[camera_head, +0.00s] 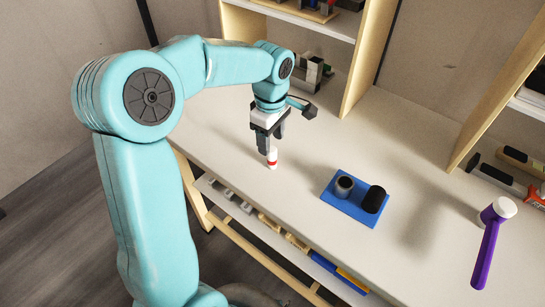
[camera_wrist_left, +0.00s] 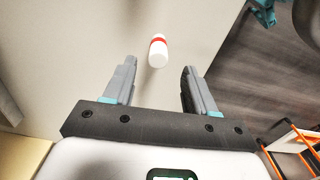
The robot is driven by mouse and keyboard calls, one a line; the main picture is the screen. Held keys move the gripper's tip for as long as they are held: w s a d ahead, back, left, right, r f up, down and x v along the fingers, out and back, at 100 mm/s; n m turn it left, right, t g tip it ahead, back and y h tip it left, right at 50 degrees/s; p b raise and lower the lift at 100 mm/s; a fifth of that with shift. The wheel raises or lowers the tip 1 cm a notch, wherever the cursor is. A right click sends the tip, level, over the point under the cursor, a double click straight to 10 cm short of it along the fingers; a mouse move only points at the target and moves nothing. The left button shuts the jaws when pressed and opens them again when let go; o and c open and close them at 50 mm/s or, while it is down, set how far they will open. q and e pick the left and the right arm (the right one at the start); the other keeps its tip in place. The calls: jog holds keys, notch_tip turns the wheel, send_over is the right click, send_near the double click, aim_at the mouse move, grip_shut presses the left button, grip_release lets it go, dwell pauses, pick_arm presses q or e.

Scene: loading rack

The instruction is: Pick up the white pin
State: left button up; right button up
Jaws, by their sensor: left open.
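The white pin (camera_head: 272,158) with a red band stands upright on the white table in the head view, near its front left edge. It also shows in the left wrist view (camera_wrist_left: 158,54), ahead of the fingertips and roughly centred between them. My left gripper (camera_head: 265,143) points down just above and beside the pin. Its two fingers stand apart in the left wrist view (camera_wrist_left: 159,77), with nothing held between them. My right gripper is in neither view.
A blue tray (camera_head: 331,197) holding two dark cylinders lies on the table to the right. A mallet with a purple handle (camera_head: 486,255) lies farther right. Wooden shelf uprights (camera_head: 367,60) stand behind. A lower shelf with several items (camera_head: 245,207) runs below the table's front edge.

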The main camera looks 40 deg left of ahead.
aim_at(272, 149)
pick_arm(q)
jog(key=shift+f, duration=0.35)
notch_tip(272, 149, down, 5)
jog(key=shift+w+r+p, duration=0.15)
jog(key=shift+p, duration=0.2)
grip_shut()
jog(key=shift+r, duration=0.15)
